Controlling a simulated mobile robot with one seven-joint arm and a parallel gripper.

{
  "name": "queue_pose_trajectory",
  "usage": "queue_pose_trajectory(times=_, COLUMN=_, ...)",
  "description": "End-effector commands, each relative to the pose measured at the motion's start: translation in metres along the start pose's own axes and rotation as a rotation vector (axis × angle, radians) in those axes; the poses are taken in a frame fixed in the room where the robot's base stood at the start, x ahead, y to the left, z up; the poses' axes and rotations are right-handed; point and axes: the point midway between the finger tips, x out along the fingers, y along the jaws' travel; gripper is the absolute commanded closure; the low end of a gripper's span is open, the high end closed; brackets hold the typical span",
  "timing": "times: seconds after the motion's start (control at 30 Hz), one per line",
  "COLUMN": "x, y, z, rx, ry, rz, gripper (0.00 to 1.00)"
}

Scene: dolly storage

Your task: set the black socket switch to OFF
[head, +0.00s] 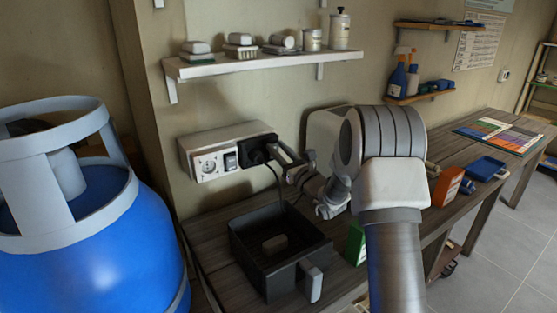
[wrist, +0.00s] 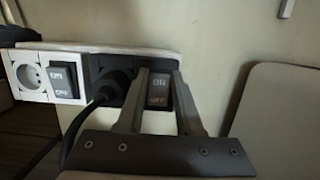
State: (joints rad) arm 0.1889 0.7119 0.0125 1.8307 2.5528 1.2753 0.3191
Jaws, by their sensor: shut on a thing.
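The black socket (head: 257,149) is on the wall at the right end of a white socket unit, with a black plug and cable (wrist: 112,90) in it. Which way the rocker is tipped I cannot tell. In the head view my gripper hides the black switch.
A white socket (head: 209,166) with its own dark ON/OFF switch (head: 230,160) is left of the black one. A black basket (head: 252,281) stands on the bench below. A shelf (head: 270,65) with several items hangs above. A blue gas cylinder (head: 85,255) fills the left.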

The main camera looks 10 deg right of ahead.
Motion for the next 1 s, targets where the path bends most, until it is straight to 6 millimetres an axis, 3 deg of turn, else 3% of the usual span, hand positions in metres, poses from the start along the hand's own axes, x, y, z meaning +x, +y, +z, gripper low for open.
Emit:
queue_pose_trajectory(times=0.17, x=-0.0028, y=-0.0002, z=-0.0086, rx=-0.001, ry=-0.073, rz=0.0, gripper=1.0)
queue_pose_trajectory(times=0.77, x=-0.0033, y=0.0004, z=-0.0041, rx=0.0, ry=-0.151, rz=0.0, gripper=1.0)
queue_pose_trajectory(times=0.8, x=-0.0033, y=0.0004, z=-0.0042, rx=0.0, ry=-0.151, rz=0.0, gripper=0.61)
queue_pose_trajectory(times=0.93, x=-0.0033, y=0.0003, z=-0.0042, rx=0.0, ry=-0.151, rz=0.0, gripper=0.38)
queue_pose_trajectory(times=1.0, x=-0.0034, y=0.0003, z=-0.0043, rx=0.0, ry=-0.15, rz=0.0, gripper=0.35)
